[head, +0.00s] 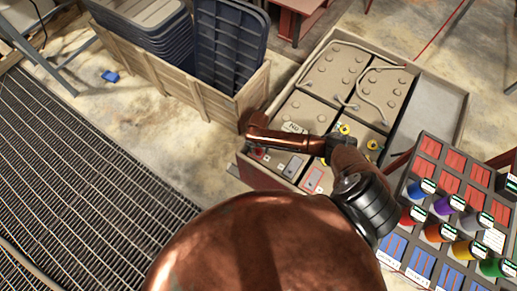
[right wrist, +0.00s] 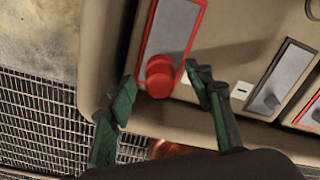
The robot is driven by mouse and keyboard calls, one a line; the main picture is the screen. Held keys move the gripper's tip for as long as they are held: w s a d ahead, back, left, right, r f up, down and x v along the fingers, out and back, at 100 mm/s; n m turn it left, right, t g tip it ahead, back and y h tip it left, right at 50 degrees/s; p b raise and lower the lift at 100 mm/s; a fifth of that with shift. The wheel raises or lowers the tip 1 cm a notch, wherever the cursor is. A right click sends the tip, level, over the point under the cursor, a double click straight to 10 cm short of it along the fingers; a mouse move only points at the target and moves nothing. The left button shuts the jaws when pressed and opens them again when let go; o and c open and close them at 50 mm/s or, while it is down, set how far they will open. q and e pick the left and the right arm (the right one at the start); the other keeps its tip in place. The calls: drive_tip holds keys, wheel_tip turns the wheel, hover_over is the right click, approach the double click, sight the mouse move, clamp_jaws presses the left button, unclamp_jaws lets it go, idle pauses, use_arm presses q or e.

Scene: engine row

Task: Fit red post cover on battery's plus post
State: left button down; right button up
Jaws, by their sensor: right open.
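The red post cover (right wrist: 160,74) is a short red cylinder in the right wrist view. In the head view my arm mostly hides this spot. My left gripper is not in view.
More batteries (head: 336,75) with cables sit in the tray behind. A wooden crate (head: 200,98) with dark blue bins stands at the left. A rack (head: 430,150) of coloured caps and red and blue pieces is at the right. Metal grating (head: 70,180) covers the left floor.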

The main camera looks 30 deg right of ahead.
wheel_tip(320, 180, up, 12)
idle(0.6)
idle(0.6)
